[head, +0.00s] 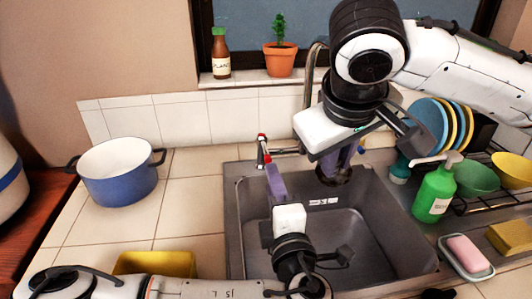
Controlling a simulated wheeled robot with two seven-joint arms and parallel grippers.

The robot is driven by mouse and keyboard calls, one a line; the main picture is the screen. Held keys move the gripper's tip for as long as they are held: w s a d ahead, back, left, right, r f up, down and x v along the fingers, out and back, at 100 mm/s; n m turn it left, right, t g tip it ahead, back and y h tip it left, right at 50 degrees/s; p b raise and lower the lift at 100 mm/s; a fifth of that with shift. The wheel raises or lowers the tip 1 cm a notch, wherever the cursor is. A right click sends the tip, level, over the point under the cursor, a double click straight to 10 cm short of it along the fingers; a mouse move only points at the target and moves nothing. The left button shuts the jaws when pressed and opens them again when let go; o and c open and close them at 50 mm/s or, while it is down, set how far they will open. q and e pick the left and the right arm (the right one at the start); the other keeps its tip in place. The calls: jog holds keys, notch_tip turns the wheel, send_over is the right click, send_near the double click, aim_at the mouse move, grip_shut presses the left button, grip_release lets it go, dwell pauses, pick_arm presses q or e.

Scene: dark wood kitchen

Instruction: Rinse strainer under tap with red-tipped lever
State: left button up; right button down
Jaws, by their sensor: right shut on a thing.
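The tap (309,85) is a tall grey metal spout behind the sink. Its small lever (263,145) with a red tip stands at the tap's left. My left gripper (272,168) points up at the lever, its purple fingers just below it. I cannot tell whether they touch it or how far apart they are. My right gripper (350,158) is shut and comes down over the back of the sink (320,232). A dark round thing, likely the strainer (335,176), is at its fingertips. My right gripper and arm hide most of it and part of the tap.
A blue pot (118,172) stands on the left counter, with a yellow container (155,264) near the front. Right of the sink are a green soap bottle (435,190), pink soap (467,252) and a dish rack (500,205). A plant (280,55) and a brown bottle (220,57) stand on the sill.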

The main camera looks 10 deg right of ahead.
aim_at(266, 150)
pick_arm(q)
jog(key=w, duration=0.7)
jog(key=w+d, duration=0.1)
jog(key=w, duration=0.3)
jog(key=shift+w, duration=0.35)
grip_shut()
